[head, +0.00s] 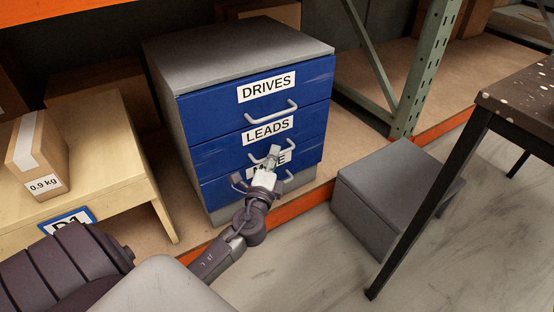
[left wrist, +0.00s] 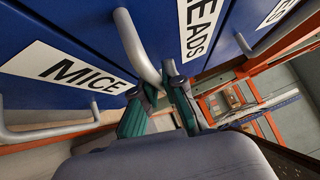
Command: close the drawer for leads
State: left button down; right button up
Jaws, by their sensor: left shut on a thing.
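A grey cabinet (head: 235,48) has three blue drawers labelled DRIVES, LEADS and MICE from top to bottom. The LEADS drawer (head: 215,152) is the middle one, and its front looks flush or nearly flush with the others. My left gripper (head: 272,157) is in front of it, shut on the pale bar of the LEADS handle (left wrist: 136,46). In the left wrist view the two fingers (left wrist: 160,88) close at one end of this handle. The gripper covers part of the MICE label in the head view. My right gripper is not in view.
A wooden table (head: 110,150) with a 0.9 kg box (head: 38,155) stands left of the cabinet. A grey box (head: 385,185) is on the floor at right, beside a dark-legged table (head: 470,150). An orange shelf beam (head: 310,197) runs below the cabinet.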

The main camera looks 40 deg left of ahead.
pick_arm(q)
jog(key=c, duration=1.2)
grip_release()
jog(key=shift+w+a, duration=0.1)
jog(key=shift+a, duration=0.15)
jog(key=shift+c, duration=0.2)
jog(key=shift+d, duration=0.1)
jog(key=v, duration=1.2)
